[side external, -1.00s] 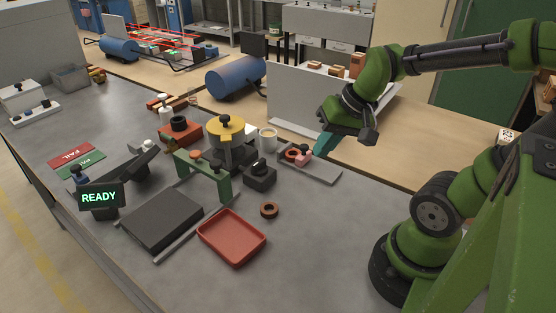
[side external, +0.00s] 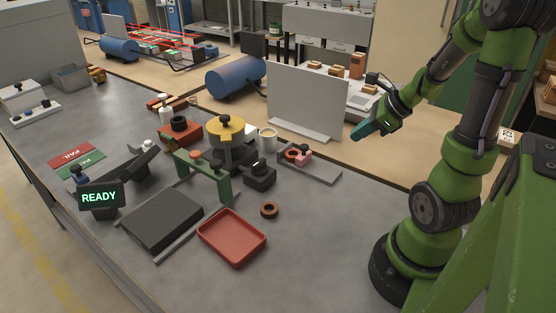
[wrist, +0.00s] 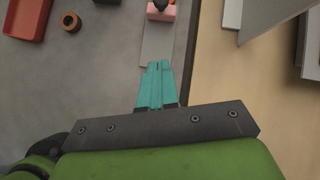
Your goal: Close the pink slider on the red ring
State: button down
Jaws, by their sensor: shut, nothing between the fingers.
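The pink slider (side external: 303,158) sits on a grey rail plate (side external: 322,174) near the table's far edge. It has a dark knob on top. The red ring (side external: 291,154) lies just left of the slider on the same plate; whether they touch I cannot tell. My gripper (side external: 359,135) has teal fingers and is shut and empty, raised to the right of the plate. In the wrist view the closed fingers (wrist: 158,68) point toward the slider, apart from it.
A grey upright panel (side external: 307,98) stands behind the plate. A black block (side external: 259,175), a white cup (side external: 268,139) and a yellow-topped fixture (side external: 226,130) stand left of it. A loose brown ring (side external: 269,210) and a red tray (side external: 232,238) lie nearer. Table right of them is clear.

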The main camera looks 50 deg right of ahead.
jog(key=m, duration=0.1)
send_near(306, 152)
jog(key=f, duration=0.1)
jog(key=s+f, duration=0.1)
jog(key=f, duration=0.1)
jog(key=shift+s+a+f+m, duration=0.1)
jog(key=shift+s+f+m, duration=0.15)
jog(key=shift+m, duration=0.15)
jog(key=w, duration=0.3)
jog(key=shift+w+a+f+t, duration=0.2)
jog(key=shift+t, duration=0.1)
jog(key=shift+w, duration=0.35)
jog(key=shift+a, duration=0.1)
